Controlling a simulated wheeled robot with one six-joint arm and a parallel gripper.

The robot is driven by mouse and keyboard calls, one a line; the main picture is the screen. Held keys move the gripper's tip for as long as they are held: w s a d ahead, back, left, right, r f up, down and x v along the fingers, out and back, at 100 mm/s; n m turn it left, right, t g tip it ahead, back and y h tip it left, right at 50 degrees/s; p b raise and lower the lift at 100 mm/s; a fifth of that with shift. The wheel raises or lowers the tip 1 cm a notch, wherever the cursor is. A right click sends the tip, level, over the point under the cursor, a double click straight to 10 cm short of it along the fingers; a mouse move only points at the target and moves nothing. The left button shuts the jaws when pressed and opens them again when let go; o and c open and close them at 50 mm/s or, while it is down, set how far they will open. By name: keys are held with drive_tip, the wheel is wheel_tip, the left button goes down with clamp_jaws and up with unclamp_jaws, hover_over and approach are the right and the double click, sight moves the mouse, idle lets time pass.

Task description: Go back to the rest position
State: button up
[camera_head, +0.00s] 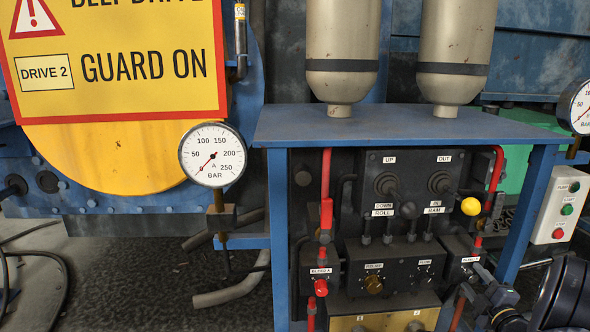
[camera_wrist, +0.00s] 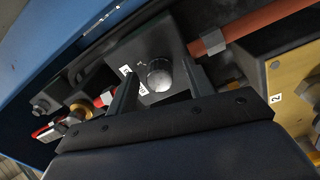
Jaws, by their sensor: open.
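My gripper (camera_head: 488,300) is at the lower right of the head view, in front of the right end of the control panel (camera_head: 345,225). Part of my dark arm shows behind it at the picture's edge. In the wrist view the two dark fingers of my gripper (camera_wrist: 161,84) stand apart with nothing held. A round silver knob (camera_wrist: 159,74) on a dark box (camera_wrist: 150,48) shows between the fingers. I cannot tell whether the fingers touch the box.
A blue frame (camera_head: 400,125) surrounds the panel, with a leg (camera_head: 525,215) close to my gripper. A white push-button box (camera_head: 557,210) is at the right. Floor (camera_head: 120,285) is open at lower left.

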drive_tip(key=m, duration=0.4)
drive_tip(key=shift+r+m+p, duration=0.2)
drive_tip(key=shift+m+p, duration=0.75)
drive_tip(key=shift+m, duration=0.15)
drive_tip(key=m+p, duration=0.6)
drive_tip(key=p, duration=0.1)
drive_tip(key=shift+a+m+p, duration=0.1)
drive_tip(key=shift+m+p, duration=0.3)
drive_tip(key=shift+s+f+m, duration=0.1)
drive_tip(key=shift+s+m, duration=0.2)
drive_tip(key=shift+s+f+p, duration=0.1)
drive_tip(key=shift+s+p, duration=0.3)
drive_tip(key=shift+s, duration=1.65)
